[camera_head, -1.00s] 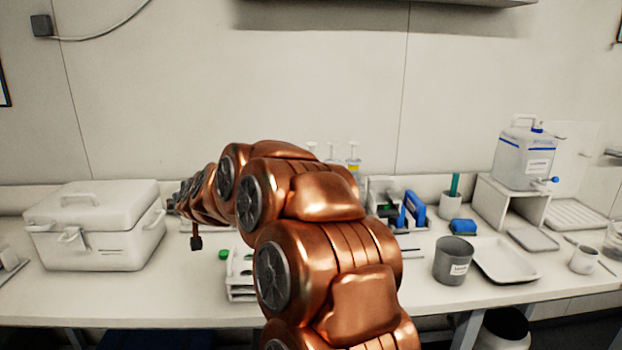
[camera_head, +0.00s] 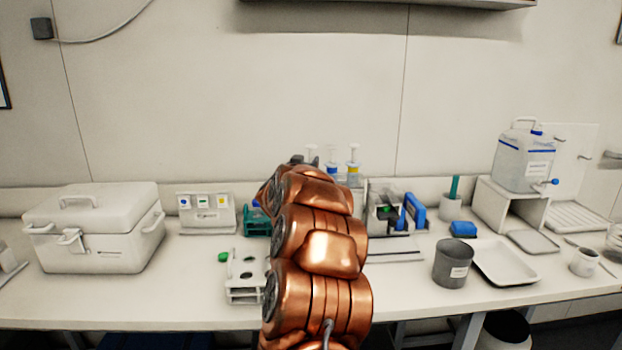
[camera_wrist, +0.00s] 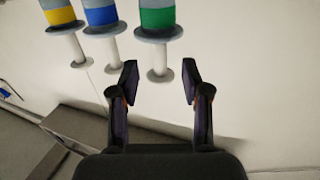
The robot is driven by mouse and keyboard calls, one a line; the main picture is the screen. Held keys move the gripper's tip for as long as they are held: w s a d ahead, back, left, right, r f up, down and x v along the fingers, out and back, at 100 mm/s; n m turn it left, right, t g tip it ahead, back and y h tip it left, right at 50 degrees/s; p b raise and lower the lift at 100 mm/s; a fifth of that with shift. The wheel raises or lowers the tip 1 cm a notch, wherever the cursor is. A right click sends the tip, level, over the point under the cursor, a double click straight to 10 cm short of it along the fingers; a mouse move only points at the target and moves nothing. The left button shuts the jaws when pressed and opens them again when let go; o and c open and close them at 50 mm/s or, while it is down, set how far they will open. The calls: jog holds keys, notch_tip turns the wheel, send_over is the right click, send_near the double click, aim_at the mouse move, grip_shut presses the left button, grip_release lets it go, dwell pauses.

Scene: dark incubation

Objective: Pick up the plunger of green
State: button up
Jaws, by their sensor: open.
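In the wrist view the green-banded syringe (camera_wrist: 157,17) is at the top, with its pale plunger (camera_wrist: 159,58) ending in a round flat flange. My gripper (camera_wrist: 160,80) is open. Its two dark fingers stand either side of the flange, with a gap on both sides, and hold nothing. How deep the flange sits between them is unclear. In the head view a pale plunger top (camera_head: 311,148) shows above my arm, left of the blue one. The green band is hidden there.
A blue-banded syringe (camera_wrist: 101,15) and a yellow-banded syringe (camera_wrist: 59,15) stand beside the green one. In the head view, a white rack (camera_head: 246,285) and a grey cup (camera_head: 453,262) are on the bench. A white cool box (camera_head: 95,228) is at left.

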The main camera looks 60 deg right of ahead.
aim_at(310, 157)
jog(key=shift+p+x, duration=0.8)
jog(key=shift+x, duration=1.85)
jog(key=shift+c, duration=0.3)
grip_shut()
